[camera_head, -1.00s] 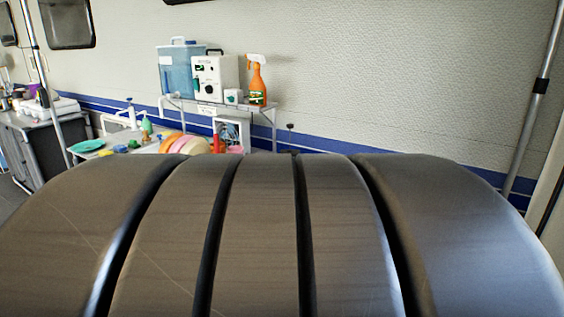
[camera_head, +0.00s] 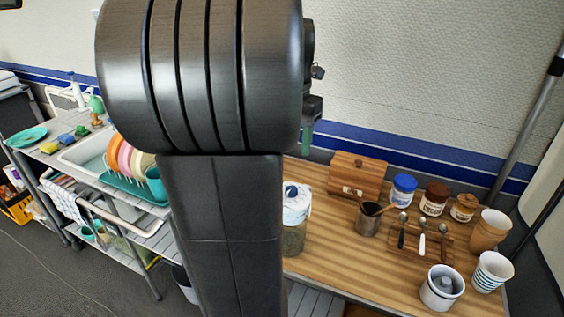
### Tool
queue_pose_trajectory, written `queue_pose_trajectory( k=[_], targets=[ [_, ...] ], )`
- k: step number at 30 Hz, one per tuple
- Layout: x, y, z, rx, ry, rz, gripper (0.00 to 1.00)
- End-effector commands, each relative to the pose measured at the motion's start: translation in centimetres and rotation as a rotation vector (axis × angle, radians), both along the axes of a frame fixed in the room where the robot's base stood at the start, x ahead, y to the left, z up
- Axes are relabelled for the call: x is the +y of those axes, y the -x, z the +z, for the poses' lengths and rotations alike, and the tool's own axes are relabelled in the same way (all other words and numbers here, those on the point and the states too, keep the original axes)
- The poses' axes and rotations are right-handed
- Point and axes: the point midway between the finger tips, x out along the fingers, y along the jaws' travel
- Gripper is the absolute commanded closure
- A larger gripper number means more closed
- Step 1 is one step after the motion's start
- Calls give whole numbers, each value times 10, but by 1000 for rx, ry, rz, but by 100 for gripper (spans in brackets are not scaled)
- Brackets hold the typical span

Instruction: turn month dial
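I cannot make out a month dial in this view. My dark arm fills the upper middle and hides much of the back wall and shelf area. Past its right edge, a small dark part with a greenish tip, which looks like my gripper (camera_head: 310,122), shows in front of the wall. Its fingers are mostly hidden, so I cannot tell whether it is open or shut, or whether it holds anything.
A wooden counter (camera_head: 330,262) carries a wooden box (camera_head: 357,175), a blue-lidded jar (camera_head: 403,189), brown-lidded jars, a spoon rack, cups and a lidded canister (camera_head: 296,212). At left stands a sink unit with a dish rack (camera_head: 140,189) and plates. Grey floor is open at lower left.

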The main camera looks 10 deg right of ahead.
Motion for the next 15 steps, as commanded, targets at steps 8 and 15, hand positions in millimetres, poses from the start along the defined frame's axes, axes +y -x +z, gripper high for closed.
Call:
queue_pose_trajectory(
  k=[8, 15],
  targets=[
    [-2, -3, -9, 4, 0, 57, 49],
    [-2, -2, -57, 6, 0, 55, 49]
  ],
)
